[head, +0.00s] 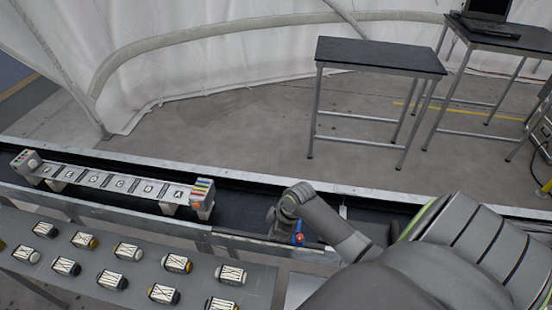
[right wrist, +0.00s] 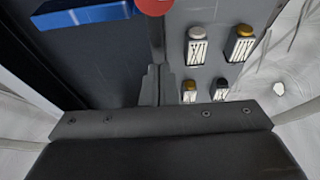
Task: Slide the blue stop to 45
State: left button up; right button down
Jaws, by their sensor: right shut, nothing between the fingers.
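The blue stop (head: 298,241) shows as a small blue piece with a red knob (head: 300,235) beside the metal rail, low in the middle of the head view. In the right wrist view the blue stop (right wrist: 85,14) is at the top left and the red knob (right wrist: 155,5) is at the top centre, cut by the frame edge. My right gripper (right wrist: 154,82) is shut and empty, its fingertips close to the knob; I cannot tell whether they touch. In the head view my right arm hides part of this area. No scale marks are readable. My left gripper is out of view.
A long dark trough with a metal rail (head: 235,239) crosses the view. A lettered rack (head: 120,182) stands in it at left. Several striped cylinders (head: 129,251) lie on the grey panel in front. Two tables (head: 380,55) stand farther back on open floor.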

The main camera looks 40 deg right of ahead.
jog(key=v, duration=0.3)
jog(key=shift+a+b, duration=0.1)
jog(key=shift+b, duration=0.25)
jog(key=v, duration=0.6)
jog(key=shift+b, duration=0.45)
jog(key=shift+s+f, duration=0.1)
jog(key=shift+s, duration=0.15)
